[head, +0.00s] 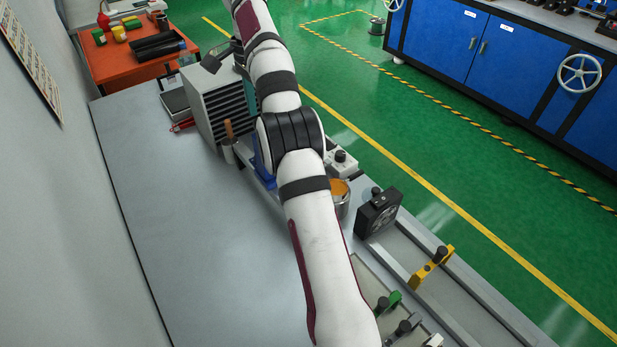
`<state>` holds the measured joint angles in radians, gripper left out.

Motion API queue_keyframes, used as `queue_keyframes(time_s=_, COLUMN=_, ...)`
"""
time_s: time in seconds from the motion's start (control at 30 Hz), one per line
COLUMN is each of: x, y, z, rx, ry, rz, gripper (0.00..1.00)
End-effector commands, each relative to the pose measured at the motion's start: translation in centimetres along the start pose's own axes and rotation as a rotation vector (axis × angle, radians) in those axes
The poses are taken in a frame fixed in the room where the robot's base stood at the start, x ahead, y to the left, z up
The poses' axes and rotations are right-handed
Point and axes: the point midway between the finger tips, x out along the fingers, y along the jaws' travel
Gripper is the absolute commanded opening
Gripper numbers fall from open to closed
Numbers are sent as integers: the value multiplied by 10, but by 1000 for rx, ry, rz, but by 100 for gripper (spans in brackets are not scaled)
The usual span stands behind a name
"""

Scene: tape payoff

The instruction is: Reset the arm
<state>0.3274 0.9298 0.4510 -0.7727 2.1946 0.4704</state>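My white arm with dark joint bands and maroon panels reaches across the head view from the bottom centre to the top. It passes over the grey bench (190,235). My gripper is not clearly visible, so whether it is open or shut does not show. The arm hides part of the bench's right side and what stands there.
A grey slatted box (212,100), a metal cup with orange contents (340,195), a black fan unit (378,213) and a yellow bracket (432,267) stand around the arm. An orange table (105,62) is behind. The bench's left part is clear.

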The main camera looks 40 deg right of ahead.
Motion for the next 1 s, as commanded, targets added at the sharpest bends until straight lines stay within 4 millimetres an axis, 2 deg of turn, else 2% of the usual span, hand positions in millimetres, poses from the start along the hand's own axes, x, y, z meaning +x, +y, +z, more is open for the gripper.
queue_keyframes(time_s=0.4, x=-2, y=0, z=1, rx=-5, ry=1, rz=-1, gripper=68)
queue_keyframes(time_s=0.47, x=-9, y=2, z=5, rx=-35, ry=3, rz=-10, gripper=68)
queue_keyframes(time_s=0.57, x=-40, y=14, z=27, rx=-178, ry=19, rz=-53, gripper=68)
queue_keyframes(time_s=0.6, x=-57, y=25, z=42, rx=-270, ry=30, rz=-85, gripper=68)
queue_keyframes(time_s=0.67, x=-79, y=46, z=67, rx=-415, ry=44, rz=-141, gripper=68)
queue_keyframes(time_s=0.7, x=-90, y=63, z=84, rx=-509, ry=55, rz=-182, gripper=68)
queue_keyframes(time_s=0.77, x=-100, y=91, z=108, rx=-639, ry=71, rz=-245, gripper=68)
queue_keyframes(time_s=0.87, x=-102, y=136, z=142, rx=-807, ry=99, rz=-344, gripper=68)
queue_keyframes(time_s=1.0, x=-88, y=188, z=172, rx=-963, ry=136, rz=-456, gripper=68)
